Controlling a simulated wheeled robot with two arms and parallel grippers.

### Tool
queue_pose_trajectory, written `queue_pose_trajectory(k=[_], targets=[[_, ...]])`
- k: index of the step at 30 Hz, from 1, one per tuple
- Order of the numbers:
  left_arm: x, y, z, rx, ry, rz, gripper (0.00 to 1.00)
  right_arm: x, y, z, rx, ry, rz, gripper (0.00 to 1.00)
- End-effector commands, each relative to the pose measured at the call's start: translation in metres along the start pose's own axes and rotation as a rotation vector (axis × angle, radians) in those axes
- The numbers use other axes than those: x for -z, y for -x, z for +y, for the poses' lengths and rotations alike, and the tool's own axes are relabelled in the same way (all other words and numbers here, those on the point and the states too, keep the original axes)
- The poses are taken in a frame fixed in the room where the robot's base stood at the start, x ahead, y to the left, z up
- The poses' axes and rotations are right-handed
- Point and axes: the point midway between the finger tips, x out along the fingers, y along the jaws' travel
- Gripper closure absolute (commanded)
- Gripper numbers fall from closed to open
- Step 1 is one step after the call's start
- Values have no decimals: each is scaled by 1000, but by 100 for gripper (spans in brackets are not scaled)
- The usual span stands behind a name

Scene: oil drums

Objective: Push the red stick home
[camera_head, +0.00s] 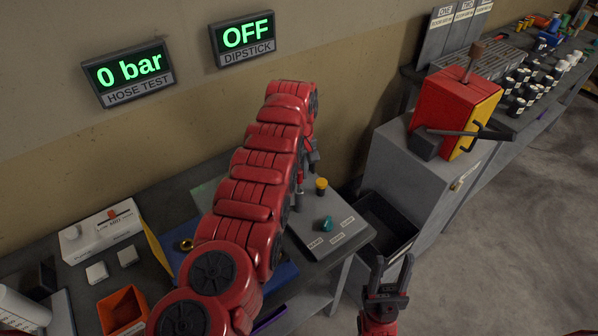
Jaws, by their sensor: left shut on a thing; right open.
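My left arm rises across the middle of the view and bends down at its far end. My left gripper (299,199) shows only as a narrow dark and red sliver beside the arm, low over the bench. It is shut on a slim thing, seemingly the red stick, but the arm hides the stick and whatever it sits in. I cannot tell how deep the stick is. The dipstick display (245,38) on the wall reads OFF. My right gripper (389,273) is open and empty, fingers up, in front of the bench at lower right.
A grey labelled plate (337,240) with a teal knob (327,224) and a yellow-topped peg (321,185) lies right of my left arm. An orange bin (122,311) stands lower left. A red box (455,105) tops a grey cabinet (410,180). The floor at right is clear.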

Motion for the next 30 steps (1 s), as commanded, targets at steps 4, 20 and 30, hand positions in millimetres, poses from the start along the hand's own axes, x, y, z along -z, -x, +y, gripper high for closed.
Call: queue_pose_trajectory(k=[4,20,30], targets=[[0,-7,0,0,0,0,100,-1,5,0,0,0,0,52],[0,-10,0,0,0,0,100,-1,7,0,0,0,0,52],[0,-20,0,0,0,0,100,-2,14,-1,0,0,0,52]])
